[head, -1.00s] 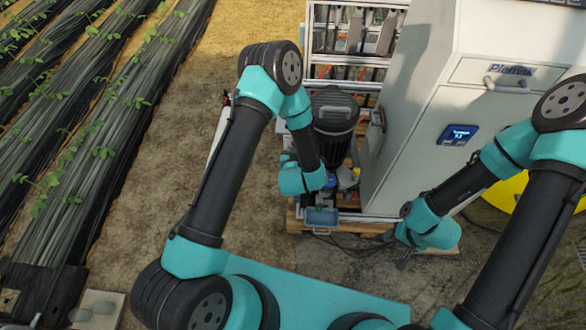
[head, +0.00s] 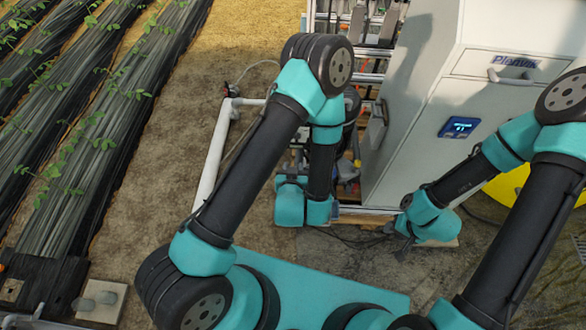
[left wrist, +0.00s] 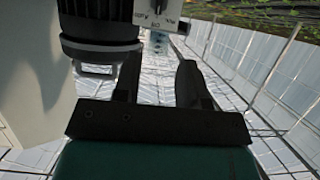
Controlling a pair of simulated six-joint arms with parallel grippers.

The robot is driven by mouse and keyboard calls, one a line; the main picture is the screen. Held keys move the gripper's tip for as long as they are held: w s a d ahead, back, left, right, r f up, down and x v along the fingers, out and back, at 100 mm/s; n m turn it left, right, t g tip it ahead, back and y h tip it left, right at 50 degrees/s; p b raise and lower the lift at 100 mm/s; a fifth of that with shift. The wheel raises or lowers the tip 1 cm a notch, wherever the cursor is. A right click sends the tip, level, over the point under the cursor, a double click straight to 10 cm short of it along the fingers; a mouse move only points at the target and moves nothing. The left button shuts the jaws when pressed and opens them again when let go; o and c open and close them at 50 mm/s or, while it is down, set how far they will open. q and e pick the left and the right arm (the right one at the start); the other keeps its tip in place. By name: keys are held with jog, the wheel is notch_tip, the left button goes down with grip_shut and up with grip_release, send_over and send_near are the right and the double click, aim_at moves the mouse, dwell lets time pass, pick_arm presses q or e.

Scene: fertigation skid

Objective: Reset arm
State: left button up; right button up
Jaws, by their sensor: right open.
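My left arm's teal wrist (head: 305,203) hangs in front of the skid's lower left part; it hides its own gripper in the head view. In the left wrist view my left gripper (left wrist: 157,78) has its two dark fingers apart, with nothing between them. A dark ribbed motor (left wrist: 100,30) and a white box with a selector switch (left wrist: 162,14) are beyond the fingers, upside down in the picture. My right gripper (head: 402,246) is open and small in the head view, low before the grey cabinet, with nothing seen in it.
The grey cabinet (head: 425,130) with a blue display (head: 460,127) stands right of my left wrist. A white pipe (head: 212,150) runs over the soil at the left. Planted rows (head: 95,120) lie further left. Bare soil (head: 190,90) lies between the rows and the skid.

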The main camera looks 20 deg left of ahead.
dwell(0.5)
pick_arm(q)
jog(key=s+a+f+g+h, duration=0.7)
jog(key=s+a+g, duration=0.1)
jog(key=g, duration=0.4)
jog(key=shift+a+f+m, duration=0.35)
jog(key=shift+a+m, duration=0.05)
jog(key=shift+o, duration=0.3)
dwell(0.8)
